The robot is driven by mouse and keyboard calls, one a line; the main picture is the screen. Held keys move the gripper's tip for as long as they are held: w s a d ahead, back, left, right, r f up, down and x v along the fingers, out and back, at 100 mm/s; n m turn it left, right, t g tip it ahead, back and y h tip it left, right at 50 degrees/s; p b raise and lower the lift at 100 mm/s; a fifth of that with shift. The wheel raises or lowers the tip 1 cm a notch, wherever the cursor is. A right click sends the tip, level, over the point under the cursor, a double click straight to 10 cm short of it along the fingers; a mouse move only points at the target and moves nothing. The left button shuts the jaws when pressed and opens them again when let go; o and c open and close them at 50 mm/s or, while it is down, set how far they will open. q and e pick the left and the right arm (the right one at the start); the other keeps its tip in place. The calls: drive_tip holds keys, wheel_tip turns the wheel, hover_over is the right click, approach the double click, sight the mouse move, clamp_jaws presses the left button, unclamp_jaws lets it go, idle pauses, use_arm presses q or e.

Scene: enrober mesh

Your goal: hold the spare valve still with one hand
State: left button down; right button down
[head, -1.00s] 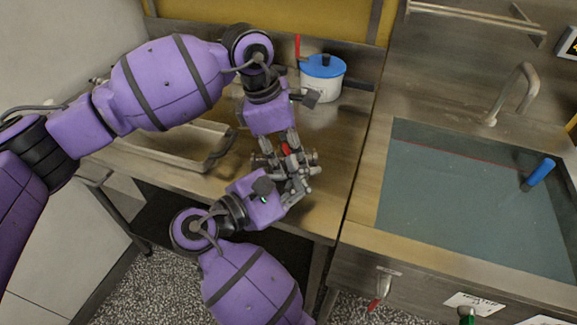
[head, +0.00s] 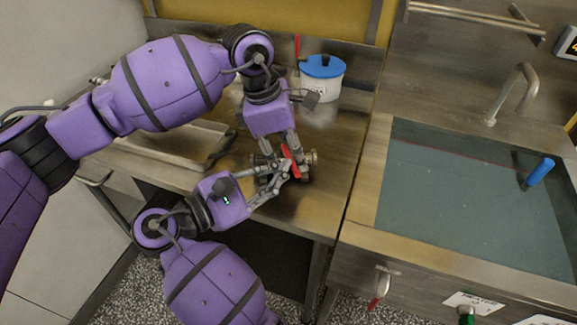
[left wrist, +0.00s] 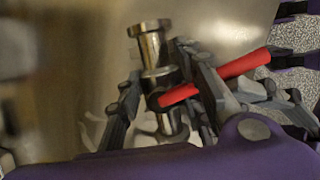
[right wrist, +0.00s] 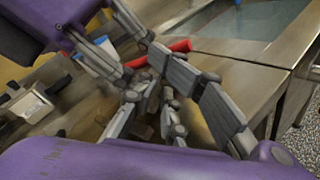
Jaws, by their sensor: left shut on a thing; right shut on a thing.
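The spare valve (head: 308,158), a metal body with a red lever handle (head: 291,161), is at the worktop near its front edge. My left gripper (head: 282,150) reaches down from behind and is shut on the valve body. In the left wrist view the flanged valve body (left wrist: 153,50) stands between the fingers, with the red handle (left wrist: 245,64) pointing right. My right gripper (head: 285,168) comes from the front and is shut at the red handle. The handle also shows in the right wrist view (right wrist: 172,48); fingers hide much of the valve there.
A white pot with a blue lid (head: 322,68) stands at the back of the worktop. A shallow metal tray (head: 170,150) lies to the left. A sink basin (head: 470,200) with a blue-handled item (head: 541,171) is on the right.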

use_arm(q)
drive_tip(key=shift+s+d, duration=0.15)
drive_tip(key=shift+d, duration=0.25)
use_arm(e)
drive_tip(key=shift+w+a+f+t, duration=0.1)
drive_tip(key=shift+a+t, duration=0.05)
drive_tip(key=shift+a, duration=0.6)
drive_tip(key=shift+w+a+f+t, duration=0.1)
drive_tip(key=shift+a+t, duration=0.05)
drive_tip(key=shift+a, duration=0.6)
use_arm(q)
drive_tip(key=shift+r, duration=0.1)
use_arm(e)
drive_tip(key=shift+a+r, duration=0.1)
use_arm(q)
drive_tip(key=shift+a, duration=0.15)
drive_tip(key=shift+w, duration=0.2)
use_arm(e)
drive_tip(key=shift+s+a, duration=0.1)
drive_tip(key=shift+a, duration=2.4)
use_arm(q)
drive_tip(key=c, duration=1.1)
unclamp_jaws()
use_arm(e)
drive_tip(key=shift+r, duration=0.1)
